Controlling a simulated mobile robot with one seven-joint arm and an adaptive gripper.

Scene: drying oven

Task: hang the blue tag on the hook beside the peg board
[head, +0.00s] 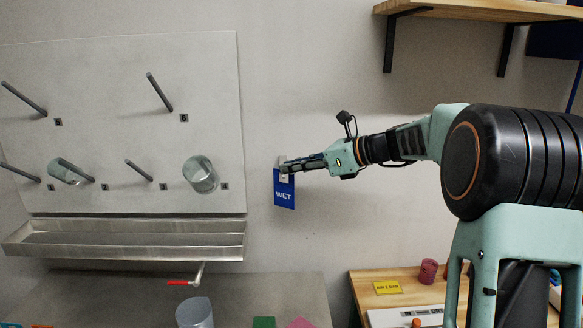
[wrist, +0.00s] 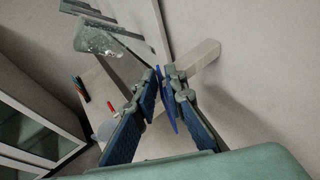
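The blue tag (head: 284,196), marked WET, hangs upright in front of the wall, just right of the peg board (head: 130,120). My gripper (head: 287,167) reaches in from the right, and its fingertips are at the tag's top edge. In the wrist view the fingers come close together with the thin blue tag (wrist: 166,102) between them. A pale bar (wrist: 203,58) stands at the wall just beyond the fingertips; it may be the hook. In the head view the hook is mostly hidden by the fingertips and tag. I cannot tell whether the tag touches it.
Glass beakers hang on pegs, the nearest glass (head: 200,174) at the board's lower right. A metal trough (head: 125,240) and a red-handled lever (head: 183,282) are below. A wooden shelf (head: 470,10) is upper right. The wall under the tag is clear.

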